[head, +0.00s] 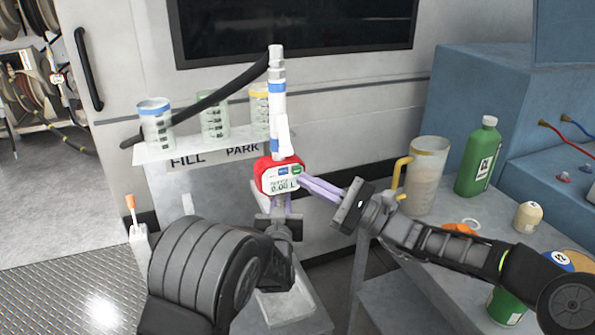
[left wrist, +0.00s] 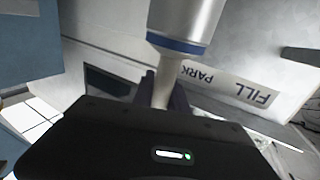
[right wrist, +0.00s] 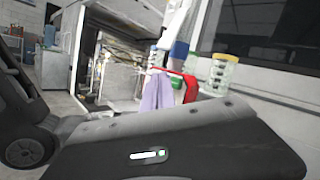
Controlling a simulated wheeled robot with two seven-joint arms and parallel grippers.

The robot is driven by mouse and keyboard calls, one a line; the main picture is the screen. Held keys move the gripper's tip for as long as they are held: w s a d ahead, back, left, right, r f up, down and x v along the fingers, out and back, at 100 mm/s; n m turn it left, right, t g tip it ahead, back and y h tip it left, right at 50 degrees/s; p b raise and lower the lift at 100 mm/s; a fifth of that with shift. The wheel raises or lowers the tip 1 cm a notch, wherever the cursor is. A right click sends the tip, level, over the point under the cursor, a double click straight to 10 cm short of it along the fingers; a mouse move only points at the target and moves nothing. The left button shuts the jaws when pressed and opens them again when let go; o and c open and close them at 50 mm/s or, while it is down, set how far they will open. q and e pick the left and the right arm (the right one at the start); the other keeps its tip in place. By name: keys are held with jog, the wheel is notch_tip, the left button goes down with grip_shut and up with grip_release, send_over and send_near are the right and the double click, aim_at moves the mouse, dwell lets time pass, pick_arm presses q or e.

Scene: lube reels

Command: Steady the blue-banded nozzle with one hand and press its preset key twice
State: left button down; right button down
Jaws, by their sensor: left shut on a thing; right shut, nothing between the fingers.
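The blue-banded nozzle (head: 278,115) stands upright, white with blue bands, with a red-cased meter (head: 265,177) at its lower end. The meter's screen seems to read 0.00 L; a blue key (head: 283,170) and a green key (head: 297,169) sit above it. My left gripper (head: 274,203) is shut on the nozzle below the meter; the left wrist view shows the nozzle (left wrist: 182,40) rising from its fingers. My right gripper (head: 301,181) is shut and empty, its lilac fingertips at the meter's right side, just below the green key. Contact cannot be told.
A shelf (head: 200,147) marked FILL and PARK holds measuring beakers behind the nozzle. A black hose (head: 205,102) runs from the nozzle's top. On the right, a grey bench (head: 420,232) bears a jug (head: 428,175) and a green bottle (head: 479,160), close to my right arm.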

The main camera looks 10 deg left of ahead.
jog(key=s+d, duration=0.1)
jog(key=s, duration=0.1)
jog(key=s+d, duration=0.1)
jog(key=shift+s+d, duration=0.2)
jog(key=shift+s, duration=0.2)
pick_arm(q)
jog(key=c, duration=1.2)
grip_release()
jog(key=shift+c, duration=0.2)
jog(key=shift+s, duration=0.1)
jog(key=s+d, duration=0.2)
jog(key=s, duration=0.9)
jog(key=shift+s, duration=0.3)
jog(key=shift+f, duration=0.1)
pick_arm(e)
jog(key=shift+f, duration=0.1)
